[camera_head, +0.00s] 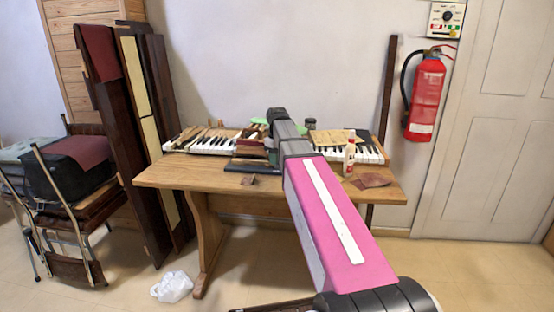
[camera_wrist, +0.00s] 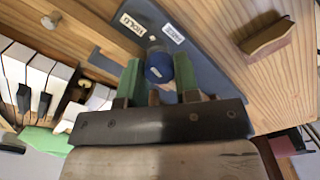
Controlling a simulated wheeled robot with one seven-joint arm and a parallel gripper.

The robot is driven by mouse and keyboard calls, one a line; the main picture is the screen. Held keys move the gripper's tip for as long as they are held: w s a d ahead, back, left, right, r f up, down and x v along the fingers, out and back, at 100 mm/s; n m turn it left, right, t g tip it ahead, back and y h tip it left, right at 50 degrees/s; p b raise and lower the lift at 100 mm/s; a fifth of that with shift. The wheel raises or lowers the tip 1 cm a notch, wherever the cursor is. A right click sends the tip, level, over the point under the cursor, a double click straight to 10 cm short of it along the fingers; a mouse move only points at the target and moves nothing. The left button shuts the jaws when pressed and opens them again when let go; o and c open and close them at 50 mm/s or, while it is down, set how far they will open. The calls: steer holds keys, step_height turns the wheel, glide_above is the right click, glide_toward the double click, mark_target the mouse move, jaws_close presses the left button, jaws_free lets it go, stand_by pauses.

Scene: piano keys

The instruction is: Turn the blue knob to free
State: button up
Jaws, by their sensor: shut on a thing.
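In the wrist view the blue knob (camera_wrist: 158,68) sits on a blue-grey plate (camera_wrist: 215,70). My gripper (camera_wrist: 158,72) has a green finger on each side of the knob and is shut on it. A small white mark shows on the knob's face. Two white labels lie beyond the knob, a left label (camera_wrist: 132,26) and a right label (camera_wrist: 172,34); I cannot read their words surely. A grey part of the knob points between them. In the head view my arm reaches over the table, and the knob and fingertips are hidden.
The wooden table (camera_head: 165,175) carries piano keys (camera_head: 215,143), a white bottle (camera_head: 349,155) and wood pieces. In the wrist view a wooden block (camera_wrist: 266,38) lies right of the plate and piano keys (camera_wrist: 30,75) lie left. A fire extinguisher (camera_head: 426,95) hangs on the wall.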

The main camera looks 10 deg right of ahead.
steer(key=m, duration=1.1)
steer(key=shift+m, duration=2.1)
steer(key=o, duration=0.9)
step_height(320, 180, up, 11)
steer(key=shift+f, duration=0.1)
